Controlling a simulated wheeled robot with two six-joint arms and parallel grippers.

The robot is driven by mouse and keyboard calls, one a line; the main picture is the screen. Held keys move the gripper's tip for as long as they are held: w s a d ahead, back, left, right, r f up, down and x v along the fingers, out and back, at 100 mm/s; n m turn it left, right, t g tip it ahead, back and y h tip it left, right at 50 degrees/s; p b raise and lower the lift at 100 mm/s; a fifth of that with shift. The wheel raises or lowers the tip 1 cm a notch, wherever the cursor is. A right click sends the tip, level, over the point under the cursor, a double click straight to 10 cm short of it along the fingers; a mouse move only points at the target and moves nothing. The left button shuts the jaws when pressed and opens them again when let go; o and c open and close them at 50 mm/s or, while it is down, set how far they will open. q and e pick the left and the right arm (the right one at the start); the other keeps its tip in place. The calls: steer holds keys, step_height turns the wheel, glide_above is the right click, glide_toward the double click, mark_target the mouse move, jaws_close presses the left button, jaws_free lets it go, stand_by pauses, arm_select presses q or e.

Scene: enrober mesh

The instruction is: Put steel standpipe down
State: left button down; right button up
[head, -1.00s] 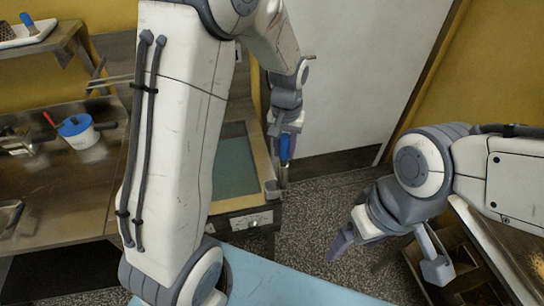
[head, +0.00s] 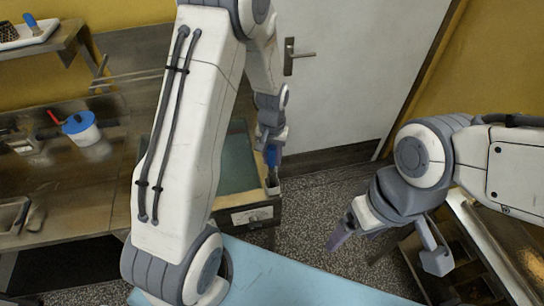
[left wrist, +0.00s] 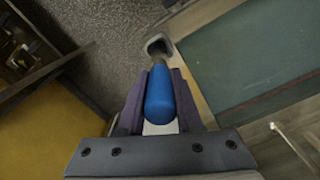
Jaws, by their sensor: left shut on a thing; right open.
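The steel standpipe shows as a blue grip (head: 271,158) below my left gripper (head: 270,146) in the head view. In the left wrist view the blue grip (left wrist: 160,98) sits between the purple fingers, which are shut on it. A short dark metal length runs beyond the grip to a small grey holder (left wrist: 158,44) at the corner of the framed screen. The holder (head: 272,187) is just under the pipe in the head view. I cannot tell how far the pipe's end is inside it. My right gripper (head: 355,238) is open and empty over the floor.
The green framed screen (left wrist: 245,65) lies beside the holder. A light blue surface (head: 270,278) is in front. A white door (head: 345,75) stands behind.

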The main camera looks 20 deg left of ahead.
arm_select(q)
steer(key=c, duration=0.6)
jaws_free()
step_height(320, 180, up, 12)
steer(key=b, duration=0.3)
steer(key=shift+f, duration=0.2)
steer(key=s+d+r+m, duration=0.3)
steer(key=s+d+m, duration=0.1)
steer(key=s+d, duration=0.7)
steer(key=s+d+m, duration=0.1)
steer(key=s, duration=0.3)
steer(key=s+d+m, duration=0.1)
steer(key=s+m, duration=0.1)
steer(key=s, duration=0.2)
steer(key=s+d+m+h, duration=0.1)
steer(key=s, duration=0.3)
steer(key=shift+s+d+f+m, duration=0.1)
steer(key=shift+s+m, duration=0.3)
